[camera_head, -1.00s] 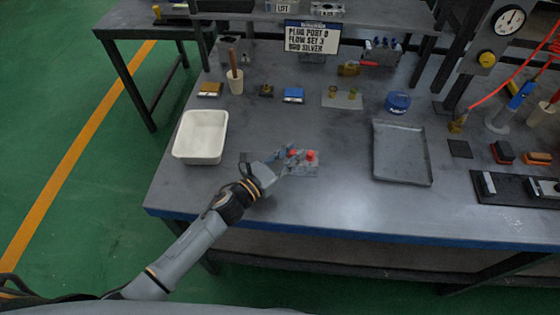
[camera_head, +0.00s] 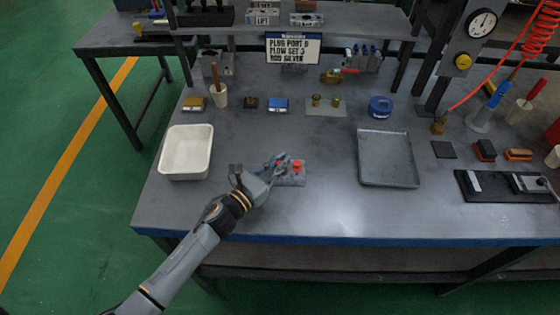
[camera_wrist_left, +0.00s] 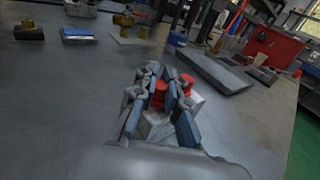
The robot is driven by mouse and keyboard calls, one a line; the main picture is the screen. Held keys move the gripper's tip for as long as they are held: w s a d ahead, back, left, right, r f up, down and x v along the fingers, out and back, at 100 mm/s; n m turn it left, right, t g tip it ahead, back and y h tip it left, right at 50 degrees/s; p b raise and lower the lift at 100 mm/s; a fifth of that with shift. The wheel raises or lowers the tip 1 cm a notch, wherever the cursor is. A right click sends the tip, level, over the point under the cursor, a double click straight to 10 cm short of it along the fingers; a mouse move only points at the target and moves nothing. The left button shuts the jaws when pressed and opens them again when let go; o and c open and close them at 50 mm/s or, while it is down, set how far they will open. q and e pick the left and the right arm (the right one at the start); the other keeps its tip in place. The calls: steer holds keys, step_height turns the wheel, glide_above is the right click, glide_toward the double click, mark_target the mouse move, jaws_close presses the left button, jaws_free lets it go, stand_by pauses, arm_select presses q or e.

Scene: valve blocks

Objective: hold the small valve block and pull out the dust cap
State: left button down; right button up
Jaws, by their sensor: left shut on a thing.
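The small valve block (camera_head: 292,181) is a grey metal block lying on the bench with two red caps on top. In the head view, the right red cap (camera_head: 297,165) stands clear of my fingers. My left gripper (camera_head: 277,165) reaches in from the left, low over the block. In the left wrist view, its blue-grey fingers (camera_wrist_left: 160,103) are on either side of one red dust cap (camera_wrist_left: 159,94), and it is shut on this cap. The other red cap (camera_wrist_left: 186,82) sits just outside the right finger. The fingers hide part of the block. My right gripper is not in view.
A white bin (camera_head: 187,150) stands left of the gripper and a grey tray (camera_head: 388,158) to the right. Blue and yellow blocks, a cup and fittings line the back, below a sign (camera_head: 293,48). The bench front around the block is clear.

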arm_select(q)
steer(key=c, duration=1.3)
jaws_free()
steer(key=shift+a, duration=0.1)
steer(key=v, duration=1.2)
